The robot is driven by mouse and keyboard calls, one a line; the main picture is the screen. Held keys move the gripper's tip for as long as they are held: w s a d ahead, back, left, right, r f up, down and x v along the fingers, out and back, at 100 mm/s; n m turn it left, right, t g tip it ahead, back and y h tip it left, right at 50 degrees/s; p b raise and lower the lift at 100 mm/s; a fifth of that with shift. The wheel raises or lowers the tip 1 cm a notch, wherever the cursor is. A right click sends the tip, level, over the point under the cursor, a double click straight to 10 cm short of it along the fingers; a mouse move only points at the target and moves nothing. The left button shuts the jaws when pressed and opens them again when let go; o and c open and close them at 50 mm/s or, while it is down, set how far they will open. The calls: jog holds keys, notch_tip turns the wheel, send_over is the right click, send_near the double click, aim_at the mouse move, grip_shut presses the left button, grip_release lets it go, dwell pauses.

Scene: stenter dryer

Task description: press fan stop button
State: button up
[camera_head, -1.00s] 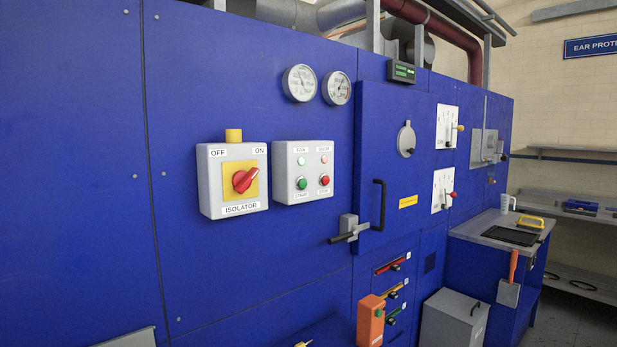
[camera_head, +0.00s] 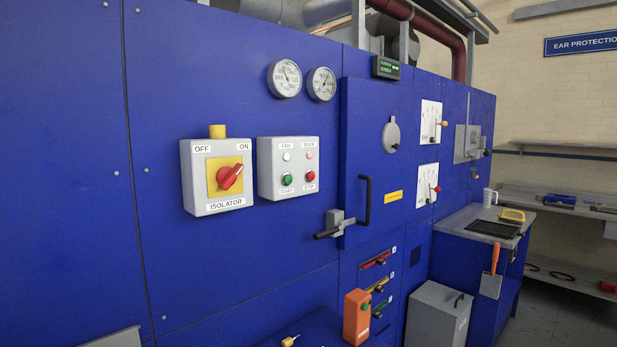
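A light grey control box (camera_head: 289,193) is fixed to the blue dryer wall, left of the door. Its upper labels read FAN and DOOR, with a pale greenish lamp (camera_head: 287,157) and a pinkish lamp (camera_head: 309,155) below them. Under these are a green button (camera_head: 287,179), labelled START, and a red button (camera_head: 310,176), whose small label seems to read STOP. Nothing covers or touches the buttons. My gripper is not in view.
An isolator box (camera_head: 201,176) with a red rotary knob stands just left of the control box. To the right, a door handle (camera_head: 364,203) and latch lever (camera_head: 327,234) stick out. An orange box (camera_head: 357,316) and grey bin (camera_head: 438,308) are lower down.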

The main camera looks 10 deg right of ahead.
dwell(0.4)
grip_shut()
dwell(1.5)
